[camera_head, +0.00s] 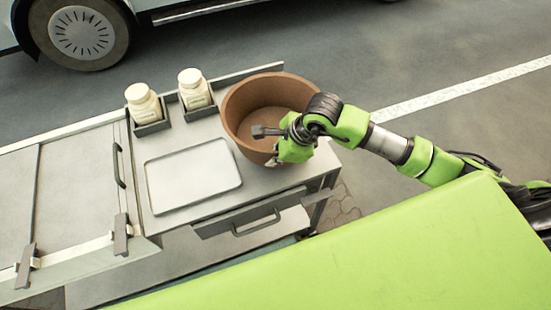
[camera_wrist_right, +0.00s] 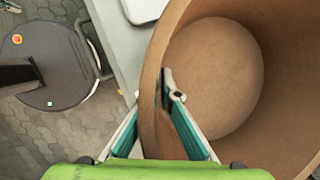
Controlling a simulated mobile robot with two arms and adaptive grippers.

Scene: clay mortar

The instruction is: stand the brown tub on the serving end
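The brown tub (camera_head: 243,104) is upright and open at the right end of the metal counter, beside the white tray. Its base is partly hidden, so I cannot tell whether it rests fully on the counter. My right gripper (camera_head: 266,147) is at the tub's near right rim. In the right wrist view the tub (camera_wrist_right: 215,75) fills the right side, and it looks empty. The gripper (camera_wrist_right: 153,98) has one finger outside the tub's wall and one inside, both close against it, so it looks shut on the wall. My left gripper is not in view.
A white tray (camera_head: 193,174) lies on the counter (camera_head: 158,141) left of the tub. Two white jars (camera_head: 144,103) (camera_head: 194,89) stand in holders along the back edge. A raised strip (camera_head: 247,73) runs behind the tub. A drawer handle (camera_head: 256,223) sticks out in front.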

